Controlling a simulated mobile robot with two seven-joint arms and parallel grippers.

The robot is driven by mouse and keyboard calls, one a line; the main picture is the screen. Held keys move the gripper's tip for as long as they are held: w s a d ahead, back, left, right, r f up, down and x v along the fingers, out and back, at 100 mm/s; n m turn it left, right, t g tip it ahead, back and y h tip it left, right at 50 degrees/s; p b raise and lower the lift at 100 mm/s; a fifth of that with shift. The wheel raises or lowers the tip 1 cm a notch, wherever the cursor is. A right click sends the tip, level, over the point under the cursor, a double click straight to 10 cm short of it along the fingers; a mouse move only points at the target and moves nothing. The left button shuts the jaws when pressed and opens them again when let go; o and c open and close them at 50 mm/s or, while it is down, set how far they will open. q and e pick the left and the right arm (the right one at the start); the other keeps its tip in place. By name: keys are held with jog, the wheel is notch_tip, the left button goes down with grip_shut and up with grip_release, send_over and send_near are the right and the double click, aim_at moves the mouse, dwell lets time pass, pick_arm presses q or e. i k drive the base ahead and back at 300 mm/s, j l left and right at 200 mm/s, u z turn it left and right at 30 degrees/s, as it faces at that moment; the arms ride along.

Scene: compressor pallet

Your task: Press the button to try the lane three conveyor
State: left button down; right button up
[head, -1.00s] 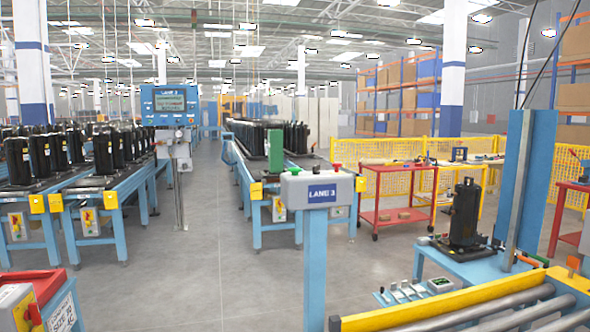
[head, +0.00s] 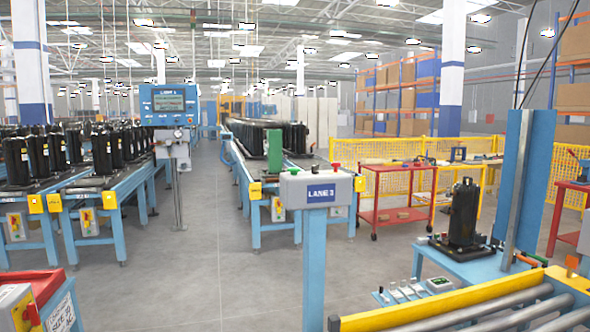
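A grey control box with a blue LANE 3 label (head: 321,192) stands on a light blue post (head: 314,260) in the middle of the head view. Neither of my grippers shows in the head view, and nothing touches the box.
A screen on a stand (head: 169,104) is at left of the aisle. A yellow-edged roller conveyor (head: 440,306) lies at front right, with a compressor (head: 463,212) on a blue bench behind it. A red cart (head: 402,215) stands at right. The grey floor left of the post is clear.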

aim_at(294, 171)
jog(key=i+j+z, duration=0.15)
jog(key=z, duration=0.25)
jog(key=i+j+z, duration=0.15)
jog(key=z, duration=0.2)
jog(key=i+j+z, duration=0.25)
jog(key=j, duration=0.3)
jog(key=i+j+z, duration=0.1)
jog(key=j, duration=0.2)
jog(key=i+j, duration=0.15)
jog(key=j, duration=0.2)
jog(key=i+j, duration=0.15)
jog(key=j, duration=0.2)
jog(key=i+j+z, duration=0.1)
jog(key=j, duration=0.25)
jog(key=i+j, duration=0.15)
jog(key=j, duration=0.25)
jog(key=i+j, duration=0.15)
jog(key=j, duration=0.2)
